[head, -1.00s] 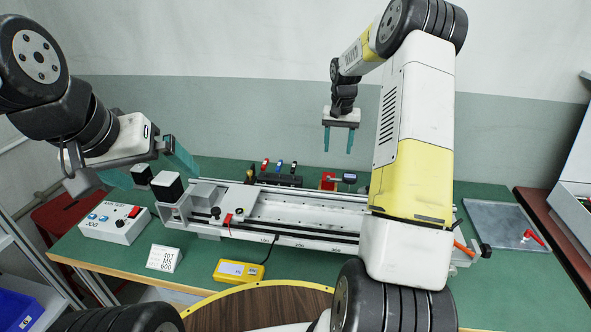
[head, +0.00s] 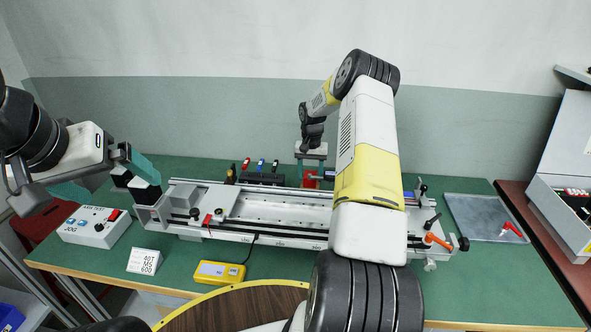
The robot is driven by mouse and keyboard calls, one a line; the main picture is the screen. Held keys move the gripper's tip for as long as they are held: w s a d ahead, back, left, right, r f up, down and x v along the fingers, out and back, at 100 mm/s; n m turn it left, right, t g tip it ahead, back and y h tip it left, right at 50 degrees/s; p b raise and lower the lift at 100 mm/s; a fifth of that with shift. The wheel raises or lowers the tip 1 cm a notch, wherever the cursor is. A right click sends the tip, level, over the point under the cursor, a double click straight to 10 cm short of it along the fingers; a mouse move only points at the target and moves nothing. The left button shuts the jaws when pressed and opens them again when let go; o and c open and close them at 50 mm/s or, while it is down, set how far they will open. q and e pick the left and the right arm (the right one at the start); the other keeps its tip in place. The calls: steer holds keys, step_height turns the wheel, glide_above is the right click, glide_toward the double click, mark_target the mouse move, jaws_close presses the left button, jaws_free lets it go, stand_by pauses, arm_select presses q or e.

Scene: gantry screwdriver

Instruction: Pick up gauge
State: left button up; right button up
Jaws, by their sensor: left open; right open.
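A small red block with a dark round-ended item (head: 329,175), which looks like the gauge, stands at the back of the green bench behind the rail. My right gripper (head: 313,182) is open, pointing down over the red block, its teal fingers at either side. Whether they touch it cannot be told. My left gripper (head: 123,190) is open at the left end of the rail, near a black block (head: 145,192). A yellow meter with a display (head: 219,273) lies in front of the rail, with a cable running to it.
The long metal gantry rail (head: 270,211) spans the bench; my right arm hides part of it. A control box (head: 95,226) and a white label card (head: 146,261) stand at left. A rack of coloured-tip tools (head: 262,176) is left of my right gripper. A grey tray (head: 480,215) lies right.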

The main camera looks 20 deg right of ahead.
steer(key=shift+f, duration=0.15)
steer(key=shift+c, duration=0.4)
jaws_close()
